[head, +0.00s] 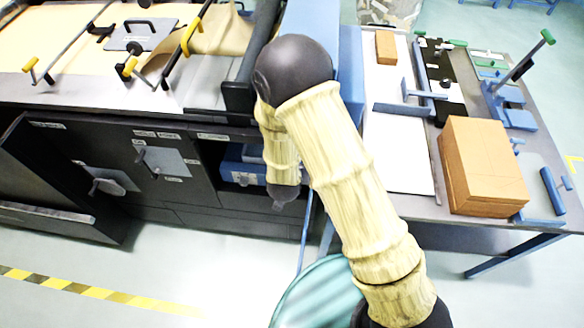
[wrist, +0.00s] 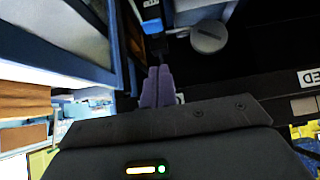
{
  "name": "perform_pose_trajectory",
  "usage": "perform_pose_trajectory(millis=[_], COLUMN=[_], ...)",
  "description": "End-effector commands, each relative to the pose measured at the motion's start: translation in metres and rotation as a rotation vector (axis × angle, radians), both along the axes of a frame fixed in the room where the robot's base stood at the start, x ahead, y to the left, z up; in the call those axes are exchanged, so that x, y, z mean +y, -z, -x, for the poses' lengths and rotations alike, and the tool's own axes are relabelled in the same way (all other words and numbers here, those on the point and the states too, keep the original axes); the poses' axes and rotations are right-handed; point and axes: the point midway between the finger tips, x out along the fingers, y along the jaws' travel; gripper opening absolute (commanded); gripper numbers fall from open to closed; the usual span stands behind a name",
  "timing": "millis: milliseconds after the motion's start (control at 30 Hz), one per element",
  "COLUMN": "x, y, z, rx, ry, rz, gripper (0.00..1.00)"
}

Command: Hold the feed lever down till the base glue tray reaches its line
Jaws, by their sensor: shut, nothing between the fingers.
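My gripper (head: 279,205) hangs low in front of the dark machine's front in the head view. In the wrist view its two purple-grey fingers (wrist: 157,88) are together, with nothing between them. A blue box-like part (head: 238,166) sits in an opening of the machine, left of my gripper, partly hidden by my arm. It may be the glue tray; no glue level or line can be made out.
A round grey part (wrist: 208,37) is right of the fingertips in the wrist view. A cut-off label (wrist: 310,77) reads "ED". A work table (head: 395,205) with a cardboard-brown block (head: 482,165) stands right of the machine. Floor is free at the front left.

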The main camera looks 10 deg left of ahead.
Motion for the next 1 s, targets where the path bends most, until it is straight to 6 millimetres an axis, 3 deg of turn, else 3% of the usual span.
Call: perform_pose_trajectory(millis=[467,700,1000], x=[0.002,0.003,0.003], y=[0.064,0.093,0.097], z=[-0.06,-0.058,-0.057], rx=[-0.001,0.0,-0.001], ry=[0.002,0.001,0.001], rz=[0.001,0.001,0.001], gripper=[0.0,0.0,0.0])
